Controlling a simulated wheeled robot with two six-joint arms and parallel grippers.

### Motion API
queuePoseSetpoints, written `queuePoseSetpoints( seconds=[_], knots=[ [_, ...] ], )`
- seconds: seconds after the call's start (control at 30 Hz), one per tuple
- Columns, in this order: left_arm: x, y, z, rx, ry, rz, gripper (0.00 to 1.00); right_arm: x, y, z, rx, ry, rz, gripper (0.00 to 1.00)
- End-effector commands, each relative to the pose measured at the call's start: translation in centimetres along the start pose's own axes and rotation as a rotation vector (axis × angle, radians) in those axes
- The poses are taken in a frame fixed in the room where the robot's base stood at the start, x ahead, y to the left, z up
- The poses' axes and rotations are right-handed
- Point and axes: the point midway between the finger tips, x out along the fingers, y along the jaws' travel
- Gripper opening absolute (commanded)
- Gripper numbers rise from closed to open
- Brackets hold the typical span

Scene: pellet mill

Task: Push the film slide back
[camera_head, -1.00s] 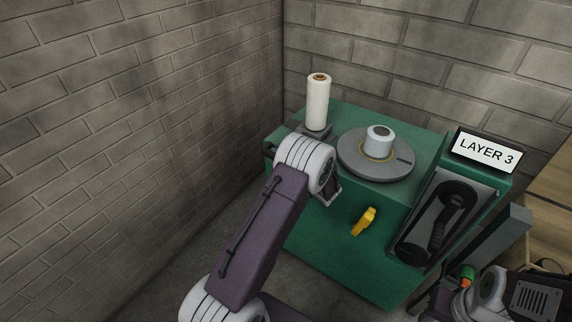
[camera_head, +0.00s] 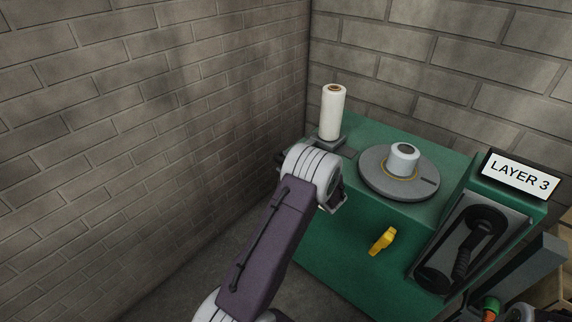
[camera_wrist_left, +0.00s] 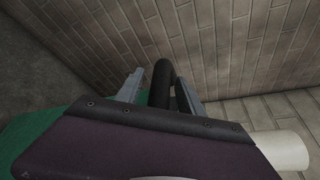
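The film roll (camera_head: 333,112) stands upright on a dark slide block (camera_head: 325,143) at the back left corner of the green machine. The roll also shows at the lower right of the left wrist view (camera_wrist_left: 284,149). My left gripper (camera_wrist_left: 160,82) has its two fingers apart, one on each side of a black curved bar (camera_wrist_left: 162,84). A gap shows at the left finger; I cannot tell whether the right finger touches. In the head view my left wrist hides most of the slide's near side.
A grey turntable (camera_head: 398,178) with a white hub sits right of the roll. A yellow handle (camera_head: 382,241) is on the machine's front. A "LAYER 3" sign (camera_head: 520,174) and a black lever (camera_head: 467,249) are at right. Brick walls (camera_head: 150,130) close the left and back.

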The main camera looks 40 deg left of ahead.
Motion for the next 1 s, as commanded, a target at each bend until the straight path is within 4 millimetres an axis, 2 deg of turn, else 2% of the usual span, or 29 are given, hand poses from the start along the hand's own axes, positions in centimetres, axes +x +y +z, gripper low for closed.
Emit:
queuePoseSetpoints(
  seconds=[0.17,0.4,0.53,0.67,1.0],
  knots=[
    [-1.2,-0.1,-0.1,0.000,0.004,-0.001,0.45,-0.1,0.0,0.0,0.000,0.000,0.000,0.36],
    [-6.5,-0.1,0.0,0.001,0.004,-0.002,0.45,-0.4,0.0,0.0,0.000,0.000,0.000,0.36],
    [-8.3,0.0,0.0,0.000,0.002,0.000,0.45,-0.5,0.0,-0.1,0.000,0.000,0.000,0.36],
    [-9.0,0.0,0.0,0.000,0.000,0.000,0.45,-0.5,0.0,-0.1,0.000,0.000,0.000,0.36],
    [-8.9,0.1,0.1,0.000,-0.001,0.001,0.45,-0.5,0.0,-0.1,0.000,0.000,0.000,0.36]
  ],
)
